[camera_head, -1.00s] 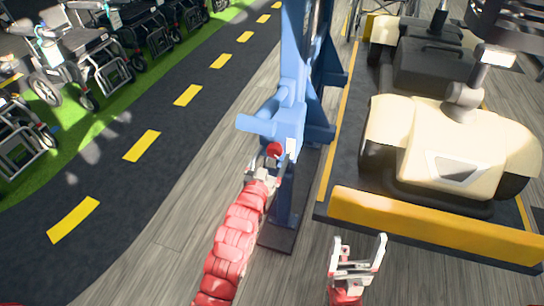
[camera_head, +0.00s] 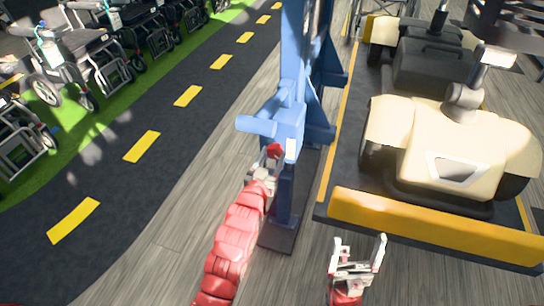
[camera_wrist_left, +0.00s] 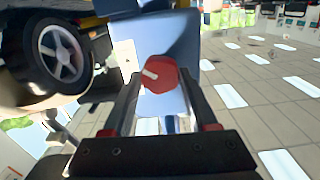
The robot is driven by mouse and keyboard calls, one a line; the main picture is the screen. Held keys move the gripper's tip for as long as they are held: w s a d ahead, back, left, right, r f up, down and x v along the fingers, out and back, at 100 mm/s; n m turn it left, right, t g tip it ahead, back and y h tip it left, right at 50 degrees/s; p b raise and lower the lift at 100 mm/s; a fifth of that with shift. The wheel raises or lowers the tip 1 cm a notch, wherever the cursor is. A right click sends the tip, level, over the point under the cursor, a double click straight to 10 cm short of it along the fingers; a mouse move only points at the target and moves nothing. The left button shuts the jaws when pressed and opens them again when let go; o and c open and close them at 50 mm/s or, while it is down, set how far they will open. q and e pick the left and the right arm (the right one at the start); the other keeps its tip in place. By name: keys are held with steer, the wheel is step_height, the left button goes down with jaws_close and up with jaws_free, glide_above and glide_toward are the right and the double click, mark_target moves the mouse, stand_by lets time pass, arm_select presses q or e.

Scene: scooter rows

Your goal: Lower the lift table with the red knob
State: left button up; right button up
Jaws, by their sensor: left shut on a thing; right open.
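The red knob (camera_head: 274,151) sits on the side of the blue lift column (camera_head: 291,75). In the left wrist view the knob (camera_wrist_left: 160,74) is a red disc with a white mark, between my two fingers. My left gripper (camera_head: 265,168) is shut on the knob, one finger on each side of it. The lift table (camera_head: 330,200) is a dark platform with a yellow front edge, right of the column, and carries a cream scooter (camera_head: 455,140). My right gripper (camera_head: 358,262) is open and empty in front of the platform's yellow edge.
Several wheelchairs (camera_head: 75,60) stand on a green strip at the left. A dark lane with yellow dashes (camera_head: 141,146) runs past them. The wood floor (camera_head: 190,190) left of the column is clear.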

arm_select(q)
steer(key=shift+n, duration=0.3)
steer(key=n, duration=0.7)
steer(key=shift+a+b, duration=0.1)
steer(key=shift+b, duration=0.2)
steer(key=n, duration=0.4)
steer(key=shift+n, duration=2.2)
steer(key=o, duration=1.4)
